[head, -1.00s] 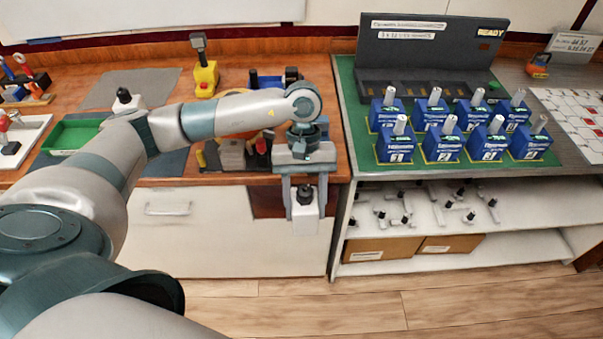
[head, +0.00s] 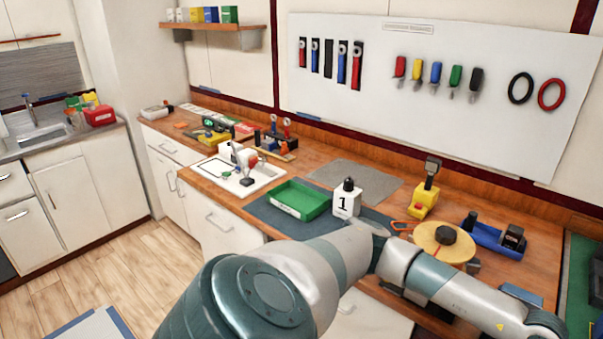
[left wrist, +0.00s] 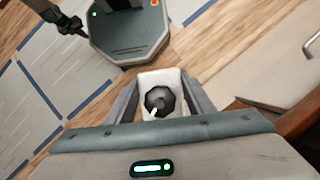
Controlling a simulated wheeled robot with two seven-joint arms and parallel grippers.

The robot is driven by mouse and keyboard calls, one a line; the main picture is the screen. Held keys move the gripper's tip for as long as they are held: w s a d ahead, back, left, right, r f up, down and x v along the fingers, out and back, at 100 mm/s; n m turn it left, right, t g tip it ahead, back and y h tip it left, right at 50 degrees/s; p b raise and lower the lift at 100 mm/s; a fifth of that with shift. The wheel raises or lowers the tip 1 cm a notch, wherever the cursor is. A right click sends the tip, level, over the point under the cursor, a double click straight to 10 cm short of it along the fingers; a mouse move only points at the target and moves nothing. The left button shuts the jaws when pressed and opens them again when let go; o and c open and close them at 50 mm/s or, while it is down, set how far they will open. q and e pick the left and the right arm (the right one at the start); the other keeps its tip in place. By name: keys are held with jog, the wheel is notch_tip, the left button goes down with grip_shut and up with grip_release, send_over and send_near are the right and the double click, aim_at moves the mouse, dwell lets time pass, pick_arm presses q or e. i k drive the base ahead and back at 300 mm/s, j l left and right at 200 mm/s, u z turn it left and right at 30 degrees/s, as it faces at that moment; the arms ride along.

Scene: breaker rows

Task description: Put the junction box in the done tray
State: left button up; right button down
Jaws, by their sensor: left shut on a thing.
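The white box with a black round knob (left wrist: 165,80), which I take as the junction box, is held in my left gripper (left wrist: 160,88) in the left wrist view. The fingers are shut on its two sides, with the knob facing the camera. The held box and gripper are outside the head view, where only my left arm shows. An empty green tray (head: 298,200) lies on the bench in the head view; I read no label on it. A similar white box marked 1 (head: 346,203) stands upright just right of the tray.
A white tray with small parts (head: 262,182) lies left of the green tray. A yellow tool (head: 423,203), a tan disc (head: 430,245) and a blue holder (head: 487,237) stand to the right. A grey mat (head: 345,174) behind is bare.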

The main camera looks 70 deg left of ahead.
aim_at(298, 202)
jog(key=k+j, duration=0.15)
jog(key=j, duration=0.25)
jog(key=k+j, duration=0.1)
jog(key=j, duration=0.3)
jog(key=k+j, duration=0.15)
jog(key=j, duration=0.3)
jog(key=k+j, duration=0.1)
jog(key=j, duration=0.3)
jog(key=k+j, duration=0.15)
jog(key=j, duration=0.25)
jog(key=k+j, duration=0.1)
jog(key=j, duration=0.3)
jog(key=k+j, duration=0.15)
jog(key=j, duration=0.25)
jog(key=k+j, duration=0.1)
jog(key=j, duration=0.3)
